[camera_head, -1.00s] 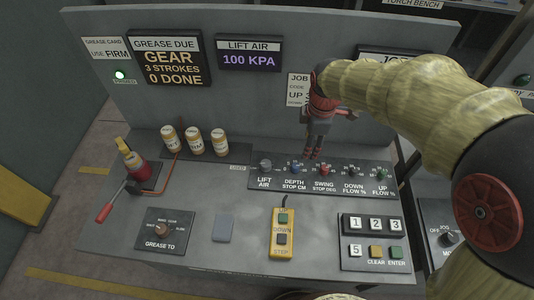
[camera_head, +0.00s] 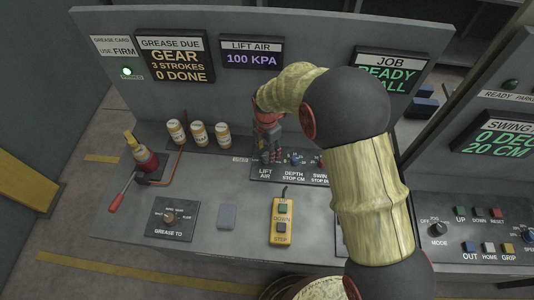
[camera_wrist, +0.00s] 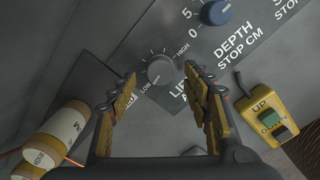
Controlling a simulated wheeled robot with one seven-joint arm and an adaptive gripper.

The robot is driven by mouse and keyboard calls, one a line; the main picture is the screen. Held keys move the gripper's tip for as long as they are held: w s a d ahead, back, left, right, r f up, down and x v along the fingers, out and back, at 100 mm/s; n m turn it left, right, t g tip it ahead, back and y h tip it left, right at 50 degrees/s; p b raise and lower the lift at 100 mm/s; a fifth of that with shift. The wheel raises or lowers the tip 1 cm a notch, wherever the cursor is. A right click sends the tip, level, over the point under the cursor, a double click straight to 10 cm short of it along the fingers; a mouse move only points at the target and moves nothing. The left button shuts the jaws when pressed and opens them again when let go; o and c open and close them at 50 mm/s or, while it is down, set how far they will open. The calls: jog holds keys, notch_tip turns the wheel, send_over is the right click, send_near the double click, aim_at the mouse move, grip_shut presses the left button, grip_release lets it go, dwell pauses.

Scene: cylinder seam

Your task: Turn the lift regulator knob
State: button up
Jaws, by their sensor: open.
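The lift air knob (camera_wrist: 161,70) is a round grey knob with a dial marked LOW to HIGH. In the wrist view it lies beyond and between my two open fingers, apart from both. In the head view my gripper (camera_head: 270,155) is over the LIFT AIR end of the knob panel and hides that knob. In the wrist view my gripper (camera_wrist: 165,100) is open with nothing between its fingers. The lift air display (camera_head: 252,54) reads 100 KPA.
The blue depth stop knob (camera_wrist: 215,12) stands beside the lift air knob. Several canisters (camera_head: 198,134) stand left of my gripper. A yellow up/down pendant (camera_head: 283,222) lies in front. My arm covers the panel's right part.

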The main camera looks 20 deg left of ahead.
aim_at(267, 158)
jog(key=shift+f, duration=1.25)
jog(key=shift+c, duration=0.8)
jog(key=c, duration=1)
